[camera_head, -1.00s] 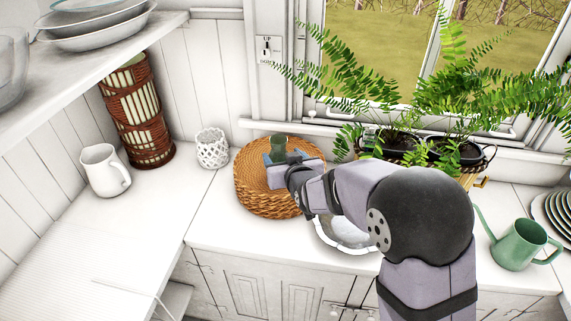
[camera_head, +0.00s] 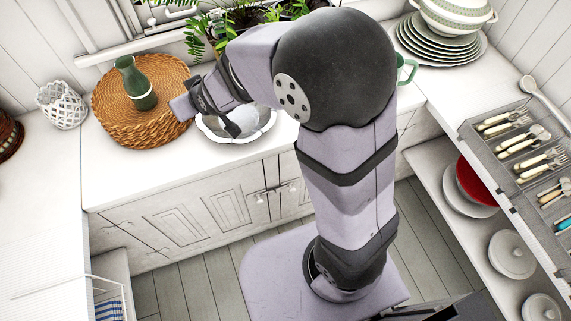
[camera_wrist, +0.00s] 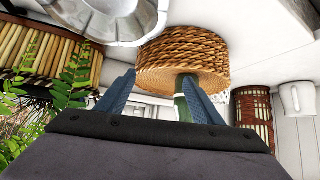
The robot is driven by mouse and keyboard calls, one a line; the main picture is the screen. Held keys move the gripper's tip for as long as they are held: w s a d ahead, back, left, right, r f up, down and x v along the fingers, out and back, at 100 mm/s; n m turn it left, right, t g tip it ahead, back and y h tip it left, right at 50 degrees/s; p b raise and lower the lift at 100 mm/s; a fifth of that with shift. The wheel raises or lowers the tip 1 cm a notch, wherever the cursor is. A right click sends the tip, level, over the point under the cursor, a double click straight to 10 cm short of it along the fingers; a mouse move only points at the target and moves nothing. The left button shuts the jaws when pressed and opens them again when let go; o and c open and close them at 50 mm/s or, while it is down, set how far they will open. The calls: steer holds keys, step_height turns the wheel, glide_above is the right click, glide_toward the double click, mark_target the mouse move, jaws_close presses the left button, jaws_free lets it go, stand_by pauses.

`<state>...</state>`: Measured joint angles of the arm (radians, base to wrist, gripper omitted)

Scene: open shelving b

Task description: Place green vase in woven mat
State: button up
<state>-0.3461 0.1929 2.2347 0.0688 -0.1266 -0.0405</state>
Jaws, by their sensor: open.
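The green vase (camera_head: 138,88) stands on the round woven mat (camera_head: 140,133), a thick stack of wicker on the white counter. My gripper (camera_head: 180,106) is to the right of the vase, apart from it, near the mat's right edge. In the wrist view, my gripper's two blue fingers (camera_wrist: 158,80) are spread with nothing held between them. The mat (camera_wrist: 182,55) appears upside down there, with the vase (camera_wrist: 189,90) partly hidden behind the right finger.
A white scalloped bowl (camera_head: 238,124) lies just right of the mat, under my wrist. A white lattice cup (camera_head: 62,104) stands left of the mat. Potted ferns (camera_head: 205,30) are behind. Stacked plates (camera_head: 440,45) and a cutlery tray (camera_head: 520,135) are at right.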

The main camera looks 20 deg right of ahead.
steer(key=s+d+f+m+g+h, duration=0.1)
steer(key=s+d+f+g, duration=0.1)
steer(key=s+d, duration=0.3)
steer(key=s+d+f+m+g+h, duration=0.1)
steer(key=s+d+g, duration=0.3)
steer(key=s, duration=0.8)
steer(key=s+d+f+m+g+h, duration=0.1)
steer(key=s+d+f+g, duration=0.2)
steer(key=s+d, duration=0.5)
steer(key=shift+s+f+m, duration=0.25)
steer(key=shift+f+m, duration=0.05)
steer(key=shift+f, duration=0.1)
step_height(320, 180, up, 2)
steer(key=shift+r+p, duration=0.25)
steer(key=shift+p, duration=1)
